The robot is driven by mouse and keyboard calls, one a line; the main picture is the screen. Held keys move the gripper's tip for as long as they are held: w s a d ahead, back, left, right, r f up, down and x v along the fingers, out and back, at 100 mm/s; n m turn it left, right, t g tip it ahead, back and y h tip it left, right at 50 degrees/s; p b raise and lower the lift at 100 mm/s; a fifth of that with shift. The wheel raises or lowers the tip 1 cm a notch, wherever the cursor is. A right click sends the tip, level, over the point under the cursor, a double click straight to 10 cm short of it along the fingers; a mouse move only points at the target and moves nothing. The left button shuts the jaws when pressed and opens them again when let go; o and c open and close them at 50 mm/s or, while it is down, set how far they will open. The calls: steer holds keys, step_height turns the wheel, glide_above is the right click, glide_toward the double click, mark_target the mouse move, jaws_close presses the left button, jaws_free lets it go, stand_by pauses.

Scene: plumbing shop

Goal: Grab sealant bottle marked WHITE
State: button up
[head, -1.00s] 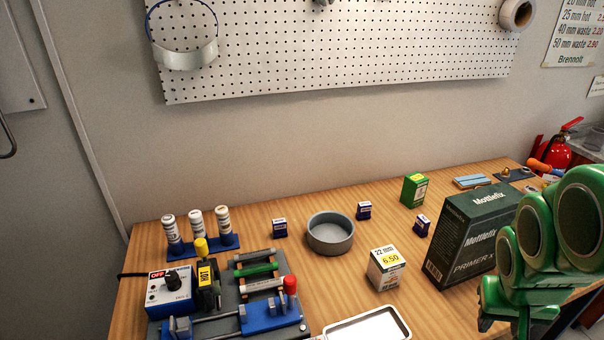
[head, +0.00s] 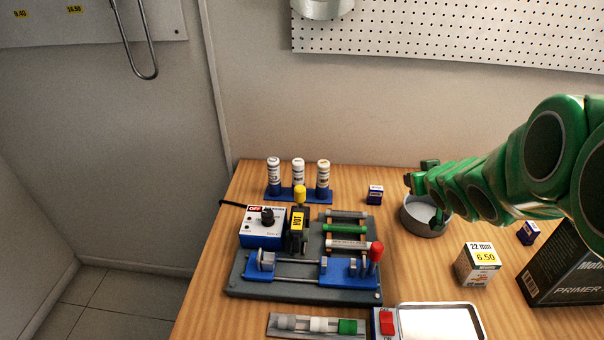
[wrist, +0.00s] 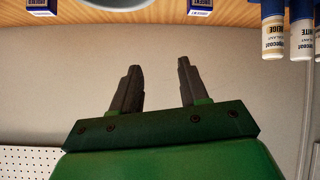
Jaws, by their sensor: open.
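Three white-and-blue sealant bottles stand upright in a blue rack (head: 262,196) at the back left of the bench. In the wrist view, the end of one label reads like WHITE on this bottle (wrist: 301,42), which matches the middle bottle (head: 298,174) in the head view. The bottle beside it (wrist: 273,42) seems marked BEIGE; it is the right one (head: 323,178) in the head view. The left bottle (head: 274,174) has no readable mark. My gripper (wrist: 158,72) is open and empty. In the head view it hangs near the grey bowl, right of the rack and apart from it.
A small blue box (head: 375,195) stands between the rack and the grey bowl (head: 410,222). A soldering station with a yellow-capped HOT part (head: 298,228) sits just in front of the rack. The wall is close behind. A 22 mm box (head: 478,265) stands to the right.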

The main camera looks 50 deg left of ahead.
steer(key=s+a+f+n+g+y, duration=0.1)
steer(key=s+a+n+y, duration=0.1)
steer(key=s+a, duration=0.35)
steer(key=s+a+f+n+g+y, duration=0.1)
steer(key=s+a+g+y, duration=0.1)
steer(key=a, duration=0.6)
steer(key=n+g+y, duration=0.2)
steer(key=g, duration=0.1)
glide_toward(302, 167)
steer(key=a, duration=0.3)
steer(key=shift+w+a+f+h, duration=0.1)
steer(key=shift+a+f+h, duration=0.2)
steer(key=shift+a+f, duration=0.65)
steer(key=shift+x, duration=2.7)
steer(key=shift+r, duration=0.2)
steer(key=c, duration=0.7)
